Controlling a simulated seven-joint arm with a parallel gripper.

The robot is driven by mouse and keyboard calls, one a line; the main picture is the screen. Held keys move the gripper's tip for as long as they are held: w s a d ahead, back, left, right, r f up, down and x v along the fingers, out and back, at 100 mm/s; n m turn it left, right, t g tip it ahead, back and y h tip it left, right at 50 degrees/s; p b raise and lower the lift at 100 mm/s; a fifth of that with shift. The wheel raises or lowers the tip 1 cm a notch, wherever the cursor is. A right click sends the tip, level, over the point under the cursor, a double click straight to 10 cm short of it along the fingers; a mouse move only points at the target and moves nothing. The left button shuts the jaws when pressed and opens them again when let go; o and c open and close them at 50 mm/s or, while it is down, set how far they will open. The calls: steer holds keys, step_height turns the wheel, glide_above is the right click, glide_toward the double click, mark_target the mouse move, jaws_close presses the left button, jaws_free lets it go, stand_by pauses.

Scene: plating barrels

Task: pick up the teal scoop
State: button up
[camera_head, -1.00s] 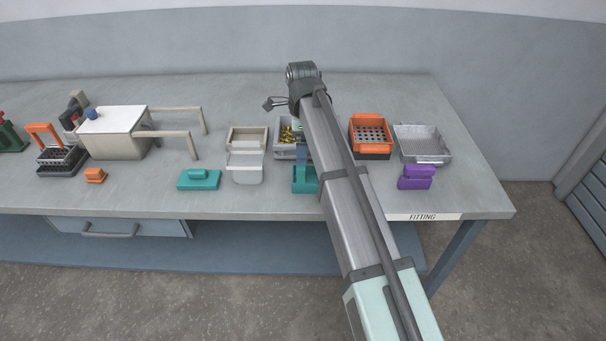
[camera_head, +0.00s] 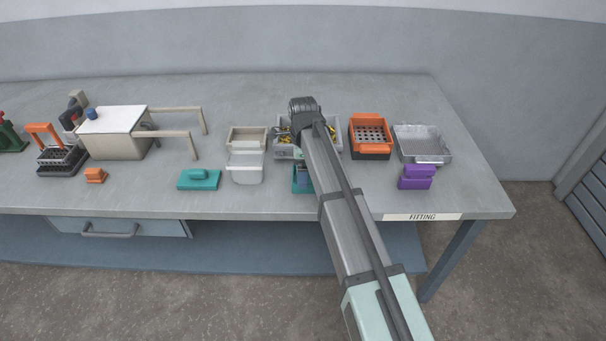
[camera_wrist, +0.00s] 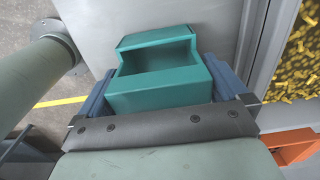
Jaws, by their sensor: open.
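The teal scoop (camera_wrist: 155,88), a boxy piece with an open hollow, stands on the bench in the wrist view. In the head view the scoop (camera_head: 297,187) shows only in part, behind my arm. My gripper (camera_wrist: 160,75) is open, with one blue finger on the left side of the scoop and one on the right. Its near part is hidden by the gripper's dark front edge. Whether the fingers touch it I cannot tell. In the head view the fingers are mostly hidden by my arm.
A grey bin (camera_head: 337,151) of yellow pieces stands just behind the scoop. A white tub (camera_head: 245,170) and a teal handled block (camera_head: 199,180) lie to the left. An orange basket (camera_head: 370,122), a metal tray (camera_head: 423,142) and a purple piece (camera_head: 416,177) stand to the right.

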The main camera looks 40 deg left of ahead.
steer(key=c, duration=1)
steer(key=shift+c, duration=0.2)
